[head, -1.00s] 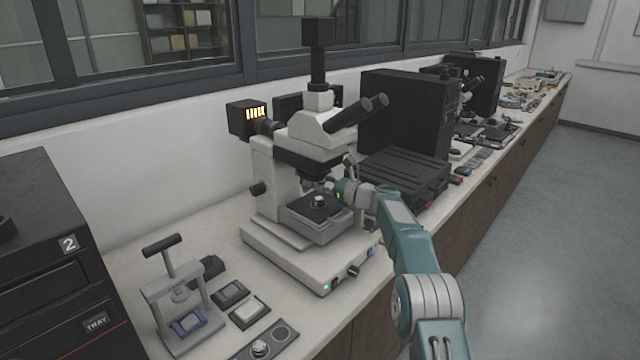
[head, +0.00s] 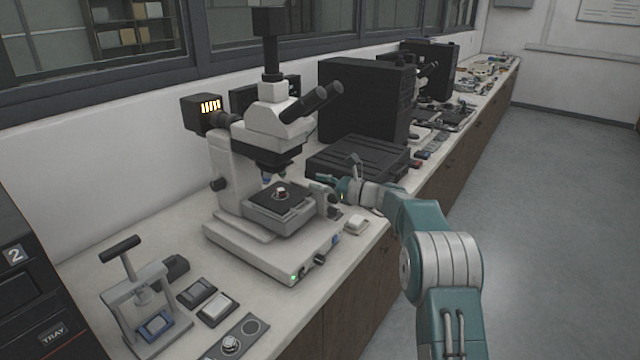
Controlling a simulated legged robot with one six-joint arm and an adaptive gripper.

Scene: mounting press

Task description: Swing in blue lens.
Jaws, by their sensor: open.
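The white microscope (head: 235,170) stands on the bench with a small sample on its black stage (head: 279,200). Under its dark head hang the lenses; a small bluish one (head: 267,179) shows at the left above the stage. The lens details are too small to tell which one points straight down. My gripper (head: 337,168) is open and empty, to the right of the stage and lenses, with its fingers pointing left and up. It appears apart from the microscope.
A hand press (head: 145,300) with a blue piece stands front left, beside small dark trays (head: 197,291). A black box (head: 358,158) and a tall black case (head: 365,95) stand behind my gripper. The floor at right is clear.

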